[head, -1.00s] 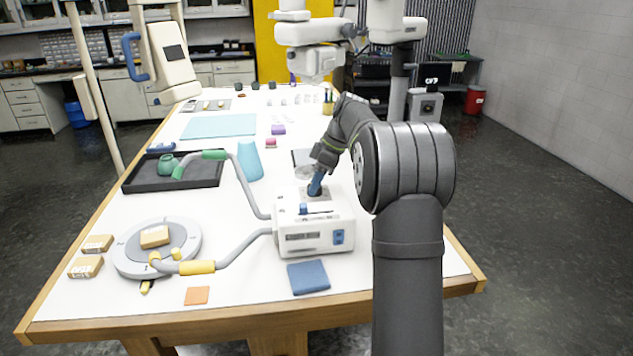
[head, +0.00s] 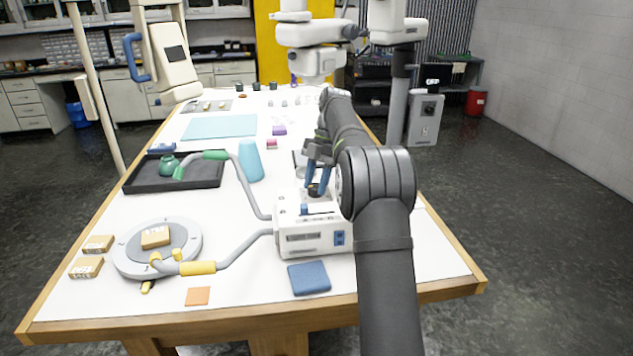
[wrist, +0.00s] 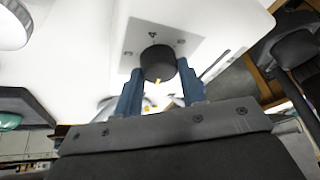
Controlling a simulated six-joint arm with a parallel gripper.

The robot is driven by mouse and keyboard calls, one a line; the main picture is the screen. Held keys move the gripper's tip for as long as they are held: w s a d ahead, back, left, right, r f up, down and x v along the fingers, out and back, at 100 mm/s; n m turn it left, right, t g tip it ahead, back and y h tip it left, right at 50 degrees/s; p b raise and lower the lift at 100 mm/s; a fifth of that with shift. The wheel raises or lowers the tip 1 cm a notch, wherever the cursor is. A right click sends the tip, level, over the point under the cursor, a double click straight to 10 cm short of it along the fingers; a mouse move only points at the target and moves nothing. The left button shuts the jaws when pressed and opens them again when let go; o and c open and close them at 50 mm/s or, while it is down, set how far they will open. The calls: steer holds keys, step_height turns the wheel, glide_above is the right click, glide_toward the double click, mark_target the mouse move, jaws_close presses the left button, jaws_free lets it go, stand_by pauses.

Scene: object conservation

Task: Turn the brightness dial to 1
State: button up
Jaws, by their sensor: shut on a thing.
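The black dial (wrist: 158,64) with a yellow mark sits on a pale panel with small symbols on the top of the white light-source box (head: 312,243). The head view also shows the dial (head: 316,190), partly hidden by the fingers. My gripper (wrist: 160,80) has its two blue fingers on either side of the dial and is shut on it. In the head view my gripper (head: 318,178) points down onto the box top. The yellow mark faces toward my gripper in the wrist view. I cannot read any numbers around the dial.
Two grey bent arms with green (head: 215,155) and yellow (head: 198,268) sleeves reach left from the box. A round grey stage (head: 190,247) bears a tan block. A black tray (head: 140,183), a blue cone (head: 250,162) and a folded blue cloth (head: 309,278) lie near.

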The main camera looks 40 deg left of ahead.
steer(key=shift+n+h, duration=0.5)
steer(key=shift+n, duration=0.6)
steer(key=o, duration=1)
